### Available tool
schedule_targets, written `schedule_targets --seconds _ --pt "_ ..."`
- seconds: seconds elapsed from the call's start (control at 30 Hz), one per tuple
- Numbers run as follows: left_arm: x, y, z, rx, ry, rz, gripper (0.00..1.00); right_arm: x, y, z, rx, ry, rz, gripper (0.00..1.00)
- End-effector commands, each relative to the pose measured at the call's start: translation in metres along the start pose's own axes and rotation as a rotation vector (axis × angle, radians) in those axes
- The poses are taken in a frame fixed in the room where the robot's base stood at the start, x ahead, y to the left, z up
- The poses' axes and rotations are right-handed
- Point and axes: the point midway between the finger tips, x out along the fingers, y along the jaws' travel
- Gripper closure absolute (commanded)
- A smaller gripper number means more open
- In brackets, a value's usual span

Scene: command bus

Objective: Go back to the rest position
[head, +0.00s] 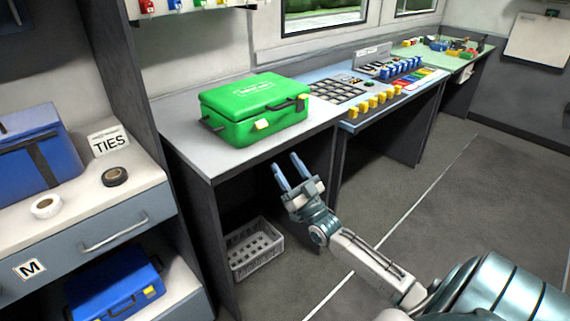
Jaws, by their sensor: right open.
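My right gripper (289,175) is open and empty, with its two blue-grey fingers apart and pointing up and away. It hangs in front of the desk's front edge, below and to the right of the green case. My right arm reaches in from the lower right of the head view. My left gripper is not in view.
A closed green case (250,118) stands on a grey desk (190,120). A control panel (345,90) with coloured switches adjoins it. A white crate (255,250) sits under the desk. A drawer unit (110,240) stands at left. Floor at right (480,190) is clear.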

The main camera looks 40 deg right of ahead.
Motion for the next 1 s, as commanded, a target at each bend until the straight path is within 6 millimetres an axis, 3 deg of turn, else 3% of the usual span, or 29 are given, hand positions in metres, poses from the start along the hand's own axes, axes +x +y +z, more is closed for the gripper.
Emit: schedule_targets --seconds 0.4,0.47,0.57,0.67,0.77,0.9,1.0 --pt "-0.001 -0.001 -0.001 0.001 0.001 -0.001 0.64 -0.001 0.0 0.002 -0.001 -0.008 0.002 0.47" --pt "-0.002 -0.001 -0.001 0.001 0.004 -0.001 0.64 -0.006 0.001 0.011 -0.004 -0.037 0.008 0.47" --pt "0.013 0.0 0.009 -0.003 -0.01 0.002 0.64 -0.026 0.003 0.042 -0.019 -0.149 0.028 0.47" --pt "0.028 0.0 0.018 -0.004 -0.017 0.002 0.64 -0.068 0.003 0.092 -0.039 -0.337 0.059 0.47" --pt "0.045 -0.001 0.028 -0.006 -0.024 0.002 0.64 -0.125 0.0 0.144 -0.059 -0.555 0.087 0.47" --pt "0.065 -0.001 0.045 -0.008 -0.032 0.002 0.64 -0.218 -0.011 0.2 -0.075 -0.85 0.117 0.47" --pt "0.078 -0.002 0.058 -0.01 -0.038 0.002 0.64 -0.289 -0.023 0.227 -0.082 -1.054 0.131 0.47"
